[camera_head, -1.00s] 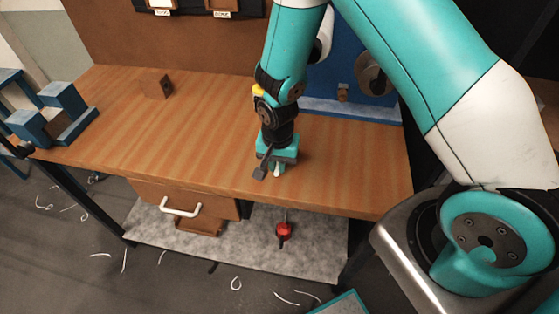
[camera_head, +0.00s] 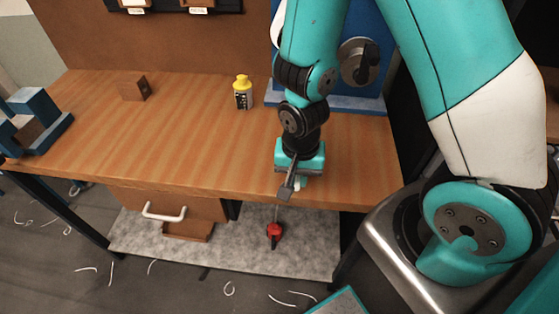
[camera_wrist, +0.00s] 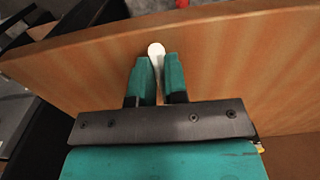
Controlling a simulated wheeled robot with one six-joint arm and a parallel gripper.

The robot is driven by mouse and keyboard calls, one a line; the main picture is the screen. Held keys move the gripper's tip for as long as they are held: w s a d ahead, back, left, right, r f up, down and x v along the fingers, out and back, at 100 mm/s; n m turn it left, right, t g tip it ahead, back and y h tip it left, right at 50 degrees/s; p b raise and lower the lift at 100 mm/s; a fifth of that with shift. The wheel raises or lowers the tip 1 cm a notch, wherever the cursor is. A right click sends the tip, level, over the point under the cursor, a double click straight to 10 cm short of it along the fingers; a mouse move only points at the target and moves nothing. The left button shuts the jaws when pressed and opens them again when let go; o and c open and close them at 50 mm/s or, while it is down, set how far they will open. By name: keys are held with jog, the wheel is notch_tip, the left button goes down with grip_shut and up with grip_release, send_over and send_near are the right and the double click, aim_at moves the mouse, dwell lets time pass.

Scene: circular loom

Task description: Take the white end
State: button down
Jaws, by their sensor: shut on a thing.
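In the wrist view a white rounded end piece (camera_wrist: 156,50) sits between the two teal fingers of my gripper (camera_wrist: 158,72). The fingers are shut on it, and its rounded tip sticks out past them. In the head view my gripper (camera_head: 294,188) is at the front edge of the wooden table, right of centre. The white piece is mostly hidden there by the gripper; a small pale bit shows beside the fingers.
The wooden table (camera_head: 190,130) is mostly clear. A yellow-capped bottle (camera_head: 243,92) and a brown block (camera_head: 134,88) stand towards its back. Blue blocks (camera_head: 36,106) are at the left. Below are a white-handled drawer (camera_head: 165,200) and a red object (camera_head: 274,232) on a grey shelf.

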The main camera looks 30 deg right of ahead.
jog(key=shift+s+d+r+p, duration=0.2)
jog(key=shift+s+r+p, duration=0.4)
jog(key=shift+s+p, duration=0.15)
jog(key=p, duration=0.3)
jog(key=shift+s+d, duration=0.1)
jog(key=shift+s, duration=0.1)
jog(key=s+p, duration=0.1)
jog(key=p, duration=0.1)
jog(key=s+d+p, duration=0.1)
jog(key=s+p, duration=0.1)
jog(key=s+f+p, duration=0.1)
jog(key=s+p, duration=0.1)
jog(key=shift+d+p, duration=0.3)
jog(key=c, duration=1.8)
grip_release()
grip_shut()
